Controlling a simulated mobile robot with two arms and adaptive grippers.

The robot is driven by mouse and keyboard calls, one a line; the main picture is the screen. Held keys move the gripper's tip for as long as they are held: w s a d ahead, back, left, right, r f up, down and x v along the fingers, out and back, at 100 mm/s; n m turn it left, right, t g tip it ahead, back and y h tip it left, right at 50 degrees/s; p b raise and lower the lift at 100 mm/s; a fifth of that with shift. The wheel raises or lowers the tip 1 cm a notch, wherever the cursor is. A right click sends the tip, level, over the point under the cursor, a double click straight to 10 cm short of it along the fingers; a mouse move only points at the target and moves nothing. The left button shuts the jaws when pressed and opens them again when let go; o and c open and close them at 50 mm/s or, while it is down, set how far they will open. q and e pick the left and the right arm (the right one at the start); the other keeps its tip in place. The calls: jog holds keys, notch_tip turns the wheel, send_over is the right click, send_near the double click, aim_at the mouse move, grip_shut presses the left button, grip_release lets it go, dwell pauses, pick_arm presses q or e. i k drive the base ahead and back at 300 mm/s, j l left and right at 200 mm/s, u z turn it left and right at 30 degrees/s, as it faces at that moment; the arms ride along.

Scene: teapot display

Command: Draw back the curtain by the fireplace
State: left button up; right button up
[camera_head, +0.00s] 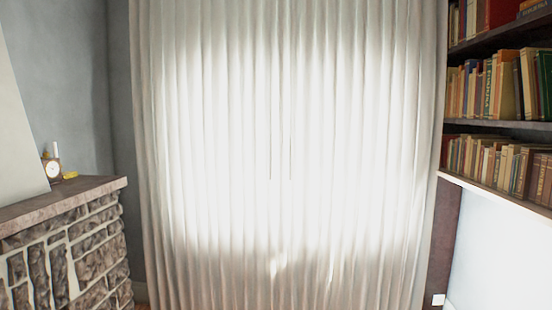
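A pale, pleated curtain (200,160) hangs in the middle of the head view, from the top edge to the bottom edge. It is drawn across, and bright light comes through its middle. Two thin dark vertical lines show near its centre. The stone fireplace (75,255) stands at the lower left, beside the curtain's left edge. Neither of my grippers is in view.
A clock (53,169) and a small yellow thing (70,175) stand on the fireplace's mantel (85,192). Bookshelves (500,126) full of books line the right side. A white panel (500,245) is below them. Little floor shows.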

aim_at(275, 146)
jog(key=i+l, duration=0.2)
jog(key=i, duration=0.15)
jog(key=i+l, duration=0.15)
jog(key=i, duration=0.25)
jog(key=i+l, duration=0.2)
jog(key=i, duration=0.15)
jog(key=u, duration=0.05)
